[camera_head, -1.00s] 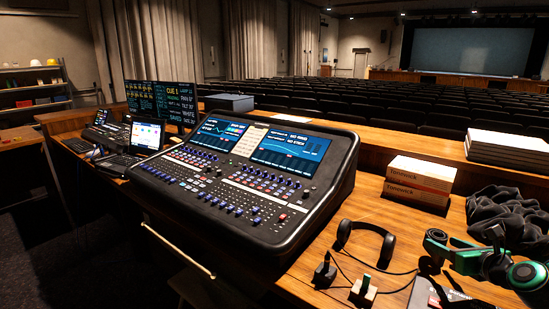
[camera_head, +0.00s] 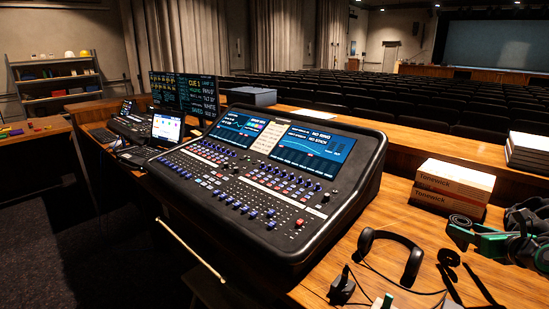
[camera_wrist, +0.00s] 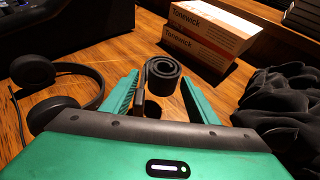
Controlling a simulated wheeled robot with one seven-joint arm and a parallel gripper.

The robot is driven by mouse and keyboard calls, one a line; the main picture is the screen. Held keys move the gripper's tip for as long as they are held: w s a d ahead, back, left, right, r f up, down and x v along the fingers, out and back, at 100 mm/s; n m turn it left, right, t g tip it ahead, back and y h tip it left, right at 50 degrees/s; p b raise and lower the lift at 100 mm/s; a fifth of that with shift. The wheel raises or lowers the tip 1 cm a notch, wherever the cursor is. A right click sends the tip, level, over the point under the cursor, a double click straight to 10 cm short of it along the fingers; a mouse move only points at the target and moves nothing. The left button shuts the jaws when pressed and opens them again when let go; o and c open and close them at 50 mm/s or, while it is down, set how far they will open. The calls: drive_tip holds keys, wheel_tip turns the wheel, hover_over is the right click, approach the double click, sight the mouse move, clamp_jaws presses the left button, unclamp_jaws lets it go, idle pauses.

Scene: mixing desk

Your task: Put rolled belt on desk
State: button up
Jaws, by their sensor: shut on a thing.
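The rolled belt (camera_wrist: 160,72) is a black coil standing between the green fingers of my gripper (camera_wrist: 160,92) in the wrist view. My gripper is shut on it. In the head view the rolled belt (camera_head: 461,221) shows at the tip of my green gripper (camera_head: 464,234), at the right side. Dark shadows lie on the wood below, so the belt seems held above the desk (camera_head: 415,288); the exact gap is hard to tell.
Black headphones (camera_head: 409,262) lie left of my gripper. Two stacked Tonewick boxes (camera_head: 452,183) stand behind it. Dark crumpled cloth (camera_wrist: 283,105) lies to the right. The large mixing console (camera_head: 270,180) fills the middle. Bare wood shows around the headphones.

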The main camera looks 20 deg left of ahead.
drive_tip(key=w+a+r, duration=0.5)
drive_tip(key=w+a, duration=0.2)
drive_tip(key=a, duration=0.1)
drive_tip(key=shift+n+y, duration=0.3)
drive_tip(key=shift+y, duration=0.1)
drive_tip(key=w+d+f, duration=0.3)
drive_tip(key=w+d, duration=0.1)
drive_tip(key=w+d+f, duration=0.4)
drive_tip(key=shift+w+d+f, duration=0.1)
drive_tip(key=shift+w+f, duration=0.05)
drive_tip(key=shift+f, duration=2.1)
drive_tip(key=o, duration=1)
drive_tip(key=shift+o, duration=0.3)
drive_tip(key=v, duration=1.2)
drive_tip(key=shift+w+d+r, duration=0.1)
